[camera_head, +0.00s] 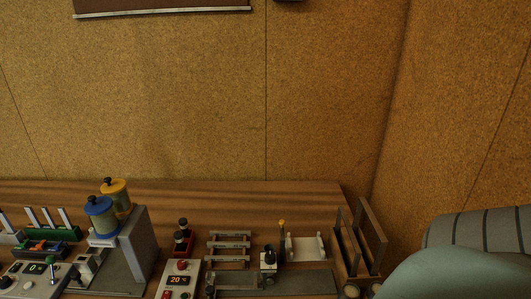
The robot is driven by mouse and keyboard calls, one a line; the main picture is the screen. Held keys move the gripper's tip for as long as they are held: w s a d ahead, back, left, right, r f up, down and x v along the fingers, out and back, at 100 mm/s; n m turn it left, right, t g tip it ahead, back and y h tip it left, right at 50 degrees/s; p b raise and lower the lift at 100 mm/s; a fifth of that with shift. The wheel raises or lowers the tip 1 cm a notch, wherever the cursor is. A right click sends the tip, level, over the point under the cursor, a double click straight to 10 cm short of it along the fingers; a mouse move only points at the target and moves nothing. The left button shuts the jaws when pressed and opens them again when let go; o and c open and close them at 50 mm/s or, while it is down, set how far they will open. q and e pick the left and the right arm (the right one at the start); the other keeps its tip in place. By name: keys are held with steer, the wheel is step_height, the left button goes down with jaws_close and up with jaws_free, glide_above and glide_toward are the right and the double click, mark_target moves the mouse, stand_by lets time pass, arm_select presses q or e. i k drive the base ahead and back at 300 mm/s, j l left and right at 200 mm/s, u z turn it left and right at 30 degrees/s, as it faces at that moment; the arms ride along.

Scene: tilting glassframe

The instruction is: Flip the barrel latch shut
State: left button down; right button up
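I cannot clearly make out a barrel latch; the parts on the table are small and dim. A small dark-knobbed metal piece (268,260) stands near the front of the table, and I cannot tell whether it is the latch or how it is set. Beside it is a white bracket-like part (306,248). Two upright brown frames (370,236) stand at the table's right end. Neither of my grippers is in view.
The wooden table (290,195) runs along a cork wall. A grey machine (140,245) with blue and yellow canisters stands at left. A control box with a red display (179,281) and a small slatted rack (229,245) are nearer the middle. A smooth teal shape (455,277) fills the lower right.

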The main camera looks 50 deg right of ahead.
mark_target(281, 222)
steer(key=z, duration=1.65)
